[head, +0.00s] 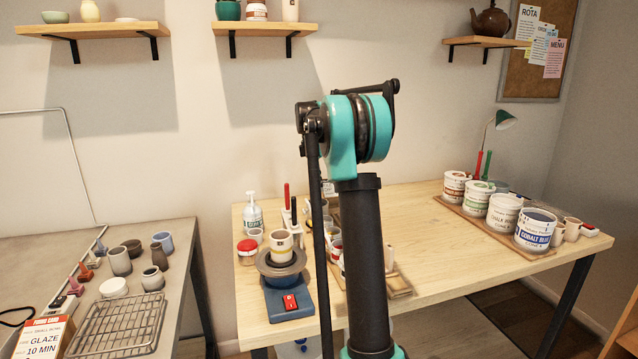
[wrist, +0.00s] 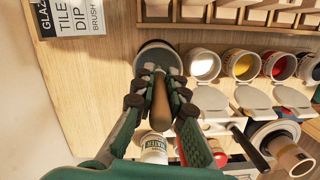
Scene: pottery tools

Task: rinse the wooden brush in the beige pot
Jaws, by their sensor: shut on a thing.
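In the wrist view, my gripper (wrist: 161,82) is shut on the wooden brush, whose brown handle (wrist: 160,103) shows between the two fingers. The brush's far end is hidden by the fingertips. A round pot (wrist: 147,57) with a pale rim and a dark grey inside is right beyond the fingertips, and it looks like the beige pot. The fingertips overlap its opening in this view. I cannot tell how deep the brush is in it. In the head view my arm hides the gripper and the brush.
Open paint pots, white (wrist: 203,66), yellow (wrist: 241,66) and red (wrist: 279,67), stand close to the right in the wrist view. A labelled bottle (wrist: 154,148) is near the fingers. The wooden table (head: 425,235) has free room at its middle, left of the large glaze tubs (head: 503,214).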

